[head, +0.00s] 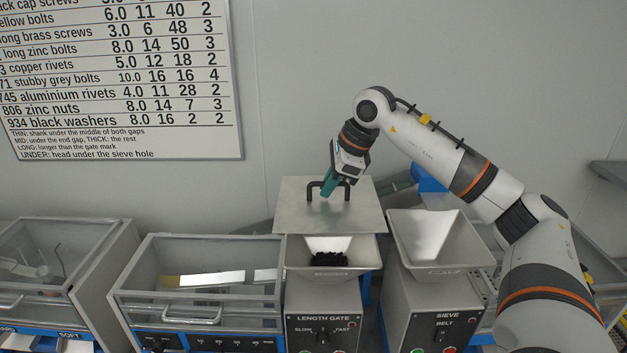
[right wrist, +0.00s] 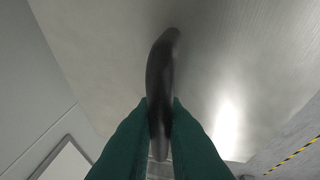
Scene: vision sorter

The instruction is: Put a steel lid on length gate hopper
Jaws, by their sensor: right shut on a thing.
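The steel lid (head: 352,218) is a flat square grey plate with a dark arched handle (head: 314,188). My right gripper (head: 333,188) is shut on this handle. In the right wrist view the green fingers of my right gripper (right wrist: 160,115) close on both sides of the dark handle (right wrist: 160,85), with the plate (right wrist: 215,60) beyond. The length gate hopper (head: 360,262) stands below the lid in the head view. Its front opening shows dark pieces (head: 328,259) inside. The lid covers its back part in the picture; I cannot tell whether they touch. My left gripper is not in view.
The open sieve hopper (head: 436,243) stands close to the right of the length gate hopper. A clear-topped box (head: 205,255) stands to the left, with another clear-topped box (head: 62,250) farther left. A wall board (head: 120,80) hangs behind.

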